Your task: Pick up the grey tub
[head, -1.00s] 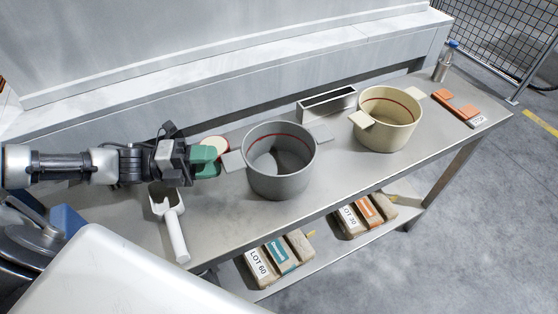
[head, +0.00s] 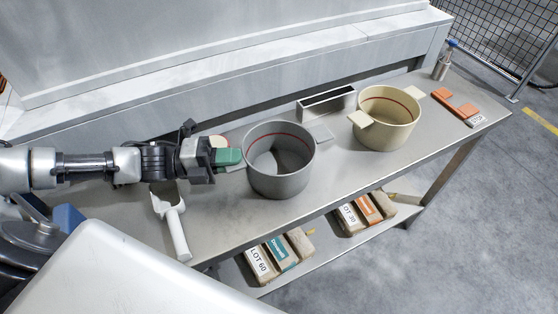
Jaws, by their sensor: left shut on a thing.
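The grey tub (head: 280,180) stands upright on the steel table, with a red line around its inside and a flat handle on each side. It looks empty. My left gripper (head: 236,158), with green finger pads, is shut on the tub's left handle, which the fingers mostly hide. The right handle (head: 321,134) is free. The tub appears to rest on the table. My right gripper is not in view.
A cream tub (head: 387,134) stands to the right, with a metal trough (head: 327,104) behind. A white scoop (head: 172,223) lies front left. An orange piece (head: 456,106) and a bottle (head: 445,62) are far right. Labelled sacks (head: 272,257) lie on the lower shelf (head: 322,262).

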